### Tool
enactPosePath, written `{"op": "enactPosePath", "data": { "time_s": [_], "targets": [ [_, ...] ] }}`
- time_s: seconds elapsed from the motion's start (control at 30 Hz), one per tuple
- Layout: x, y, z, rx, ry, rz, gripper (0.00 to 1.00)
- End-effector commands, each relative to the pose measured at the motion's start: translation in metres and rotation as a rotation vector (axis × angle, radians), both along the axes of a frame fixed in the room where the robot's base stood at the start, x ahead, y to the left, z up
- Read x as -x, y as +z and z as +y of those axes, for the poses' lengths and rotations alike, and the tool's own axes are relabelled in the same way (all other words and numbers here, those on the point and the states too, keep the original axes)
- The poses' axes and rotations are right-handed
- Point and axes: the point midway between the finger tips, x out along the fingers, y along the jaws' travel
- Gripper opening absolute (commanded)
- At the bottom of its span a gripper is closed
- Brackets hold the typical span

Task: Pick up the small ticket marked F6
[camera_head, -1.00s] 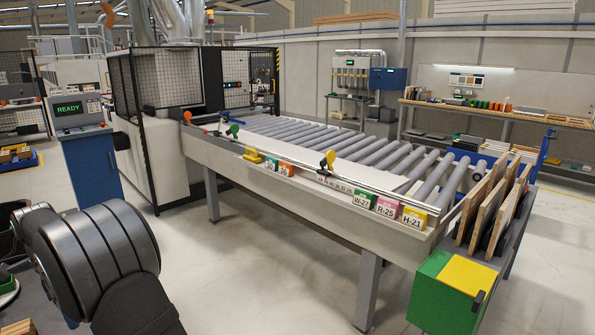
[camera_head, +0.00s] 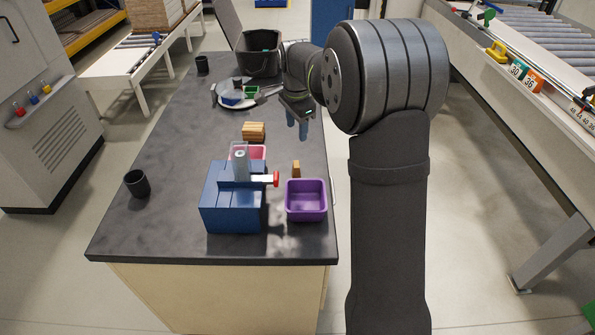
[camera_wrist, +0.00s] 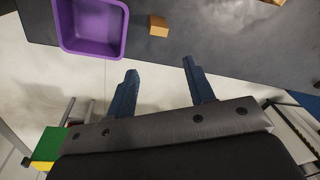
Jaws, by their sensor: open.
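I cannot make out a ticket marked F6 in either view. My gripper (camera_head: 297,130) hangs at the right edge of the dark bench (camera_head: 172,140), with its blue fingers pointing down. In the wrist view my gripper (camera_wrist: 160,68) has its two fingers apart with nothing between them. Ahead of the fingertips lies a small wooden block (camera_wrist: 158,26), beside a purple bin (camera_wrist: 91,27). In the head view the same small block (camera_head: 296,169) stands just behind the purple bin (camera_head: 305,200).
Dark cups (camera_head: 137,183), stacked wooden blocks (camera_head: 253,131), a plate (camera_head: 238,99) and a black bucket (camera_head: 259,55) stand about. Numbered tags (camera_head: 524,76) line the conveyor.

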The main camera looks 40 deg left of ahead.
Motion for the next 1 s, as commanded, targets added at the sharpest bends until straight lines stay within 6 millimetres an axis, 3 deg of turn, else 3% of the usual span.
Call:
{"op": "enactPosePath", "data": {
  "time_s": [0.3, 0.5, 0.73, 1.0],
  "targets": [
    [0.024, -0.006, -0.024, -0.015, 0.681, -0.214, 0.49],
    [0.034, -0.009, -0.034, 0.004, 0.964, -0.32, 0.49],
    [0.035, -0.019, -0.035, 0.015, 1.056, -0.353, 0.49],
    [0.021, -0.067, -0.02, 0.016, 1.053, -0.351, 0.49]
  ]
}}
